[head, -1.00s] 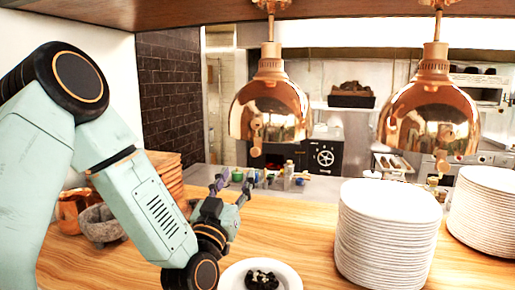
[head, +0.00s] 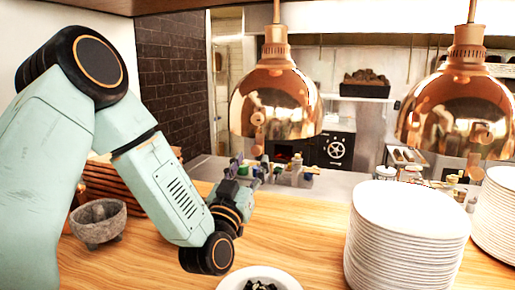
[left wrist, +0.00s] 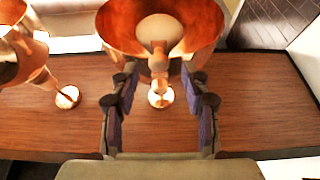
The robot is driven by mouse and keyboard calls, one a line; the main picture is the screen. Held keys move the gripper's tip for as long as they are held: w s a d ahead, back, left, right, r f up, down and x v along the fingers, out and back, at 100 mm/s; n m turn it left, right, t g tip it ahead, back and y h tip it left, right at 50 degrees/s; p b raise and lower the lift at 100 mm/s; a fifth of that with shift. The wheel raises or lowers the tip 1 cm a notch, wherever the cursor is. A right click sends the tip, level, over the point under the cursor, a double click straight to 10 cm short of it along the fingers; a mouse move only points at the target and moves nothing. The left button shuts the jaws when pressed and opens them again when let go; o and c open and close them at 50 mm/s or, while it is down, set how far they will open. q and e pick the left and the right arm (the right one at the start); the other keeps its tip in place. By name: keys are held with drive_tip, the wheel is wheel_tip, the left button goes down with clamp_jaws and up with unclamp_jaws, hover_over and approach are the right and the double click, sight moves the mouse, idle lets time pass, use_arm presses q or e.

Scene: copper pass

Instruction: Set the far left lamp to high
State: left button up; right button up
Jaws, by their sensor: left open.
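The far left lamp (head: 280,98) is a copper dome hanging from above, left of a second copper lamp (head: 462,100). A small copper knob (head: 258,118) shows on its near side. My left gripper (head: 247,168) is below the lamp's rim in the head view, apart from the knob. In the left wrist view the lamp (left wrist: 205,22) shows from below with its pale bulb (left wrist: 160,30). The knob (left wrist: 158,64) appears between the two fingers of my left gripper (left wrist: 158,80). The fingers are open, with nothing held. My right gripper is out of view.
A tall stack of white plates (head: 408,235) stands on the wooden counter (head: 310,225), with another stack at the right edge. A plate with dark food (head: 262,281) lies in front. A stone mortar (head: 98,222) stands left, behind my arm. Small bottles stand behind the gripper.

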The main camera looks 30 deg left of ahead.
sight(256, 151)
use_arm(q)
drive_tip(key=w, duration=0.1)
drive_tip(key=w+r, duration=0.1)
drive_tip(key=w+r+p, duration=0.1)
drive_tip(key=shift+w+a+r, duration=0.1)
drive_tip(key=shift+a+r, duration=0.1)
drive_tip(key=shift+a, duration=0.05)
drive_tip(key=shift+w+a+f, duration=0.2)
drive_tip(key=shift+w+a, duration=0.05)
drive_tip(key=shift+w, duration=0.45)
drive_tip(key=shift+s+r, duration=0.15)
drive_tip(key=shift+s, duration=0.1)
drive_tip(key=shift+c, duration=0.5)
drive_tip(key=shift+s+d+r, duration=0.1)
drive_tip(key=shift+s+d, duration=0.05)
drive_tip(key=shift+s, duration=0.05)
drive_tip(key=shift+c, duration=1.4)
drive_tip(key=shift+w, duration=0.2)
clamp_jaws()
